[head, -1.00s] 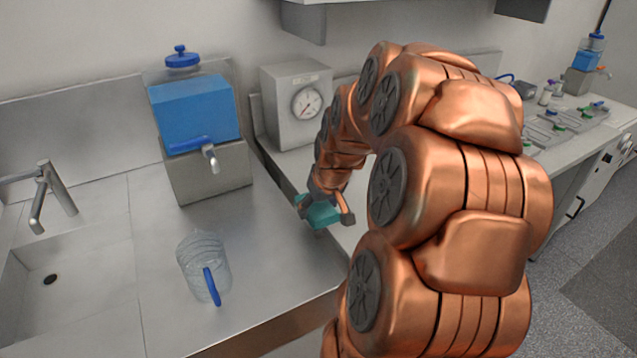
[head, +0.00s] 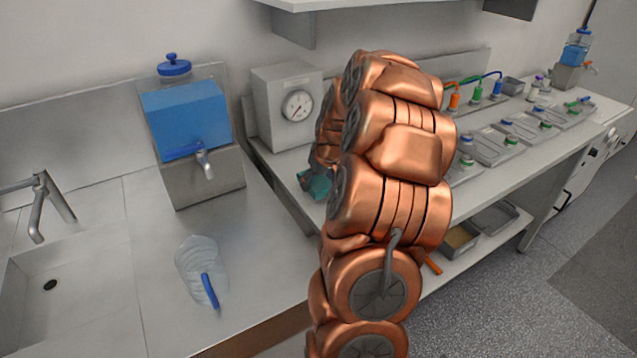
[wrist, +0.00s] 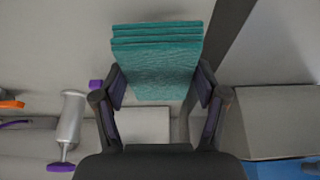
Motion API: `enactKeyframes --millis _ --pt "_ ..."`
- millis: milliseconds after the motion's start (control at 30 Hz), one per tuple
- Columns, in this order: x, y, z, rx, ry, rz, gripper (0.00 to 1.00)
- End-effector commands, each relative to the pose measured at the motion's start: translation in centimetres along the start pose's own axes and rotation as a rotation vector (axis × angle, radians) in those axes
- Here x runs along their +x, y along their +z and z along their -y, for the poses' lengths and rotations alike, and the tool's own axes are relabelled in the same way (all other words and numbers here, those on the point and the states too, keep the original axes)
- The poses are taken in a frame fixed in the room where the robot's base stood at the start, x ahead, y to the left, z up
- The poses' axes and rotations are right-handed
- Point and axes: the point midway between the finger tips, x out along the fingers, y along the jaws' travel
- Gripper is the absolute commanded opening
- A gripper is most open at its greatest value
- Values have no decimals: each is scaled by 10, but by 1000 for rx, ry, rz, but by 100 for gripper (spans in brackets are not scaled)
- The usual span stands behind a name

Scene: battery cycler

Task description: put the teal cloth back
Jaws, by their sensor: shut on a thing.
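The teal cloth (wrist: 156,62) is a folded stack with several layers, held between the two fingers of my gripper (wrist: 160,88) in the wrist view. My gripper is shut on it. In the head view a part of the teal cloth (head: 318,185) shows at the left of my copper arm, over the left end of the white bench. My arm hides most of the gripper there. I cannot tell from these views how far the cloth is above the bench.
A grey box with a dial (head: 287,108) stands behind the cloth.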

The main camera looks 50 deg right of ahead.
Motion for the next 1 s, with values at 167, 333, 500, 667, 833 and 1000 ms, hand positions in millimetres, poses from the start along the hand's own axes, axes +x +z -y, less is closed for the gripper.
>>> enactKeyframes --millis 167,333,500,667,833,1000 --pt "5 -9 -7 -2 -1 2 39" --pt "7 -12 -10 -1 -1 1 39" --pt "11 -14 -13 0 -2 3 39" --pt "28 -6 -12 0 -4 5 39" --pt "41 -1 -13 0 -3 4 39" --pt "41 -1 -13 0 -2 2 39"
